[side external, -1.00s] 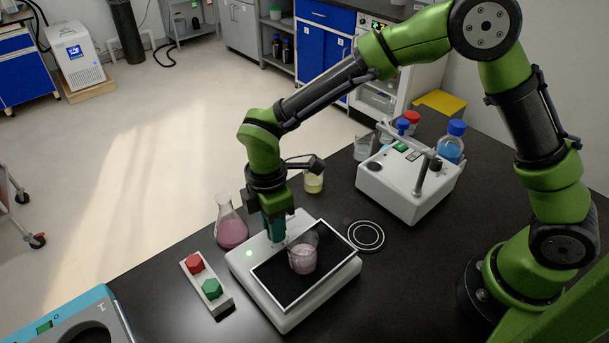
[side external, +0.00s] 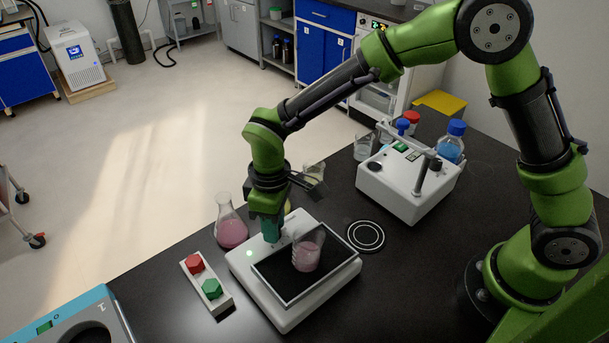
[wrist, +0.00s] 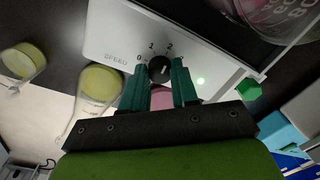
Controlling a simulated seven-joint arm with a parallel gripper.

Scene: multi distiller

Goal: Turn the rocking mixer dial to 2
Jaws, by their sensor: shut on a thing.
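The rocking mixer (side external: 253,284) is a white box with a lit green lamp and a dark tilting tray (side external: 276,276) bearing a beaker of pink liquid (side external: 307,256). In the side view my gripper (side external: 272,236) points down at the mixer's back left edge and hides the dial. In the wrist view the black dial (wrist: 160,69) sits between the fingers of my gripper (wrist: 160,78), which are shut on it. Printed numbers 0, 1 and 2 and the word SPEED show around it. The dial's pointer is too small to read surely.
A flask of pink liquid (side external: 231,230) stands close left of the mixer. A white strip with red and green hexagonal pieces (side external: 208,285) lies at its front left. A white device with a rod (side external: 409,185), bottles and beakers stand behind. A ringed disc (side external: 365,236) lies to the right.

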